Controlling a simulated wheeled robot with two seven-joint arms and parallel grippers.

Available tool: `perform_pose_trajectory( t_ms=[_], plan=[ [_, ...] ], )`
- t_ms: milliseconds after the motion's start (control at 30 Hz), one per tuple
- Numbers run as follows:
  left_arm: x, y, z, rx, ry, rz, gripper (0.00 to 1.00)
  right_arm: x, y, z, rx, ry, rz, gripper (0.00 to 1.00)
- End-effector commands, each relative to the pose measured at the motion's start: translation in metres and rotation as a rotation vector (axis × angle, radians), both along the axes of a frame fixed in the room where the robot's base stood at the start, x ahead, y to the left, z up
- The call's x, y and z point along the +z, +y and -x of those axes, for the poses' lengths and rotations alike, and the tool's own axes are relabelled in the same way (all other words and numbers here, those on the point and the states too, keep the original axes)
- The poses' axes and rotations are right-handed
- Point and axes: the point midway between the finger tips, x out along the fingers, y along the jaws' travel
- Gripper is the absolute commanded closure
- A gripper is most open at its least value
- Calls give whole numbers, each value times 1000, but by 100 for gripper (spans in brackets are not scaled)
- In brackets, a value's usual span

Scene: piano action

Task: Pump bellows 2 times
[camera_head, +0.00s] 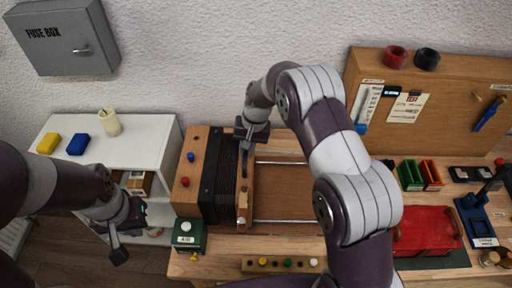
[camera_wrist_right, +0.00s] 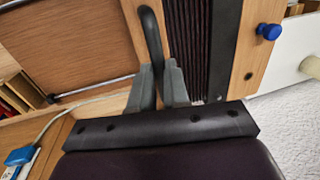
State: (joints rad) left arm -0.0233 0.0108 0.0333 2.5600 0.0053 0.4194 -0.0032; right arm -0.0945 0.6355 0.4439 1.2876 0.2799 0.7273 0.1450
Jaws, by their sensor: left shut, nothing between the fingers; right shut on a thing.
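The bellows (camera_head: 224,178) stand on the workbench as black pleats between wooden end boards, and the pleats look pressed close together. In the right wrist view the pleats (camera_wrist_right: 191,45) show beside a dark handle (camera_wrist_right: 152,40). My right gripper (camera_head: 245,150) is at the bellows' right-hand board; in the wrist view its fingers (camera_wrist_right: 160,88) are shut on the handle. Two metal rails run to the right from the moving board. My left gripper (camera_head: 119,252) is shut and empty, low at the left, in front of the white shelf and apart from the bellows.
A green box (camera_head: 189,235) with a white button stands in front of the bellows. A wooden strip (camera_head: 283,265) with coloured knobs lies at the bench front. A red case (camera_head: 424,229) sits to the right. The white shelf (camera_head: 150,135) stands left.

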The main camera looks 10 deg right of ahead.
Motion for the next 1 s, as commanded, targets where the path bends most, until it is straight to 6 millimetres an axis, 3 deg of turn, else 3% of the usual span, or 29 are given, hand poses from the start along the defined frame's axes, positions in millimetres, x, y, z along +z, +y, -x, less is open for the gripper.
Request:
perform_pose_trajectory(
  t_ms=[400, 433, 500, 833, 1000],
  plan=[
    [0, 0, 0, 0, 0, 0, 100, 2, 5, -3, -1, -6, -2, 100],
    [0, 0, 0, 0, 0, 0, 100, 2, 5, -3, -1, -6, -1, 78],
    [0, 0, 0, 0, 0, 0, 100, 2, 5, -3, 0, -6, -2, 59],
    [-3, 0, 0, 0, 0, 0, 100, 4, 3, -2, -1, -4, -1, 59],
    [-19, 0, 0, 0, 0, 0, 100, 36, -3, -1, -1, -9, 0, 59]
  ],
)
